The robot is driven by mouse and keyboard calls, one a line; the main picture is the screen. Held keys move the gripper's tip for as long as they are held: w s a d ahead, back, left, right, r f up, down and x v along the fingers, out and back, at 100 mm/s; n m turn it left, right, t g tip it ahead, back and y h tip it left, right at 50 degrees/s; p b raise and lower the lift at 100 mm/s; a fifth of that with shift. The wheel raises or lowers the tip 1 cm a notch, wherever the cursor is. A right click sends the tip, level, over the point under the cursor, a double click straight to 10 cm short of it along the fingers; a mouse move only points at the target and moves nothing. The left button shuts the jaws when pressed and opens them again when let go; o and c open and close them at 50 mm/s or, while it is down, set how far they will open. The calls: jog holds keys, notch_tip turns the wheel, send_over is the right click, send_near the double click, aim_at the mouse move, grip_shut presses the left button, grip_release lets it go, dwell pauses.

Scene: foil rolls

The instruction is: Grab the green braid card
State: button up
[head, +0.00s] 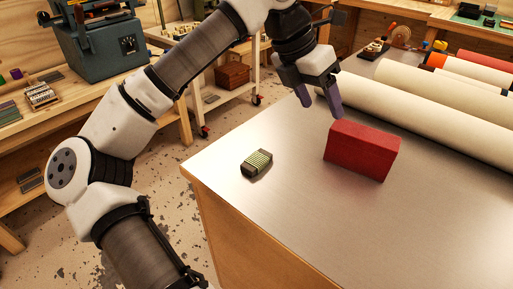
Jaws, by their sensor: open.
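The green braid card (257,163) is a small dark block wrapped with pale green braid in its middle. It lies on the metal-topped table (270,215) near the left edge, with clear surface around it. My gripper (319,109) is open and empty, pointing down above the table. It is to the right of the card and farther back, just behind and left of the red block. Its exact height above the table is hard to tell.
A red block (362,149) stands right of the card, close to my gripper. Several long rolls, including a cream roll (425,118), lie along the back right. The table's front left is bare. A wheeled cart (222,95) and a workbench stand beyond the left edge.

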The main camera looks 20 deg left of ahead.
jog(key=s+a+f+n+g+y, duration=0.1)
jog(key=a+n+y, duration=0.15)
jog(key=a, duration=0.35)
jog(key=a+f+n+g+y, duration=0.1)
jog(key=a+f+y, duration=0.15)
jog(key=a, duration=0.35)
jog(key=p, duration=0.2)
send_over(257, 158)
notch_tip(257, 158, down, 7)
jog(key=shift+w+a+r, duration=0.1)
jog(key=shift+w+r, duration=0.05)
jog(key=shift+r, duration=0.05)
jog(key=shift+s+f+p, duration=0.2)
jog(key=shift+f+p, duration=0.85)
jog(key=shift+f, duration=1.95)
jog(key=shift+c, duration=0.4)
jog(key=c, duration=1)
